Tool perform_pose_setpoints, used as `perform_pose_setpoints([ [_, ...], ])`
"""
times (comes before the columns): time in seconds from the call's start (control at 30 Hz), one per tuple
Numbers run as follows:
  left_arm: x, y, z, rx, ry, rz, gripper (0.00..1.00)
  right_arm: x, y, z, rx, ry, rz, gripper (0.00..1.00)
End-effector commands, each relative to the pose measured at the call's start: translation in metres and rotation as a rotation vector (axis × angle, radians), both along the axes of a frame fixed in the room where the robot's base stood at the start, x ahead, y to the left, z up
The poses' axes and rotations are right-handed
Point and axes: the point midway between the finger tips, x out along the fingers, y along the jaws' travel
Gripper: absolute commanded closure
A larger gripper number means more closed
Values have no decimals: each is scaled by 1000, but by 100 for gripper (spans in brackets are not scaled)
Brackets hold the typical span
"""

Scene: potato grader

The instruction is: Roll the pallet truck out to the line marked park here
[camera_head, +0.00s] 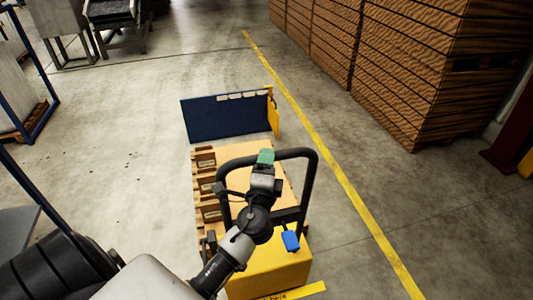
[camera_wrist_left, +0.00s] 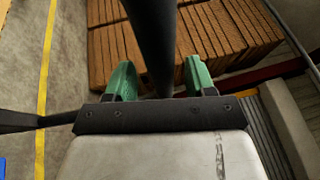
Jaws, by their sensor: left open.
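The pallet truck has a yellow body (camera_head: 270,272) and a black loop handle (camera_head: 312,185), low in the middle of the head view. A wooden pallet (camera_head: 200,214) lies just ahead of its body. My left gripper (camera_head: 265,157), with green fingers, is at the top bar of the handle. In the left wrist view the black handle bar (camera_wrist_left: 158,40) passes between the open fingers of the left gripper (camera_wrist_left: 160,80), with a finger on each side. I cannot tell whether they touch it. My right gripper is out of view.
A blue panel (camera_head: 225,118) with a yellow side piece stands ahead of the pallet. A yellow floor line (camera_head: 335,150) runs along the right. Tall stacked wooden crates (camera_head: 400,85) stand beyond it. A blue frame (camera_head: 50,85) stands left. The floor between is open.

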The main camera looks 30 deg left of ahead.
Motion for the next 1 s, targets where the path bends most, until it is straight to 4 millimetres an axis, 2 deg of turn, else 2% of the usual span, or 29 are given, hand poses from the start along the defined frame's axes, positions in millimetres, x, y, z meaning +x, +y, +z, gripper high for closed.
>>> perform_pose_setpoints([
  [0.03,5,3,3,1,0,0,45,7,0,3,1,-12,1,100],
  [0.13,12,6,3,0,0,0,45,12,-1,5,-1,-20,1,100],
  [0.47,15,8,3,-1,1,1,45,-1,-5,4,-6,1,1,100],
  [0.83,15,8,2,-1,1,1,100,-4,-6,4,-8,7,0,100],
  [1.0,14,7,2,-1,2,1,100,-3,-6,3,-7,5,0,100],
])
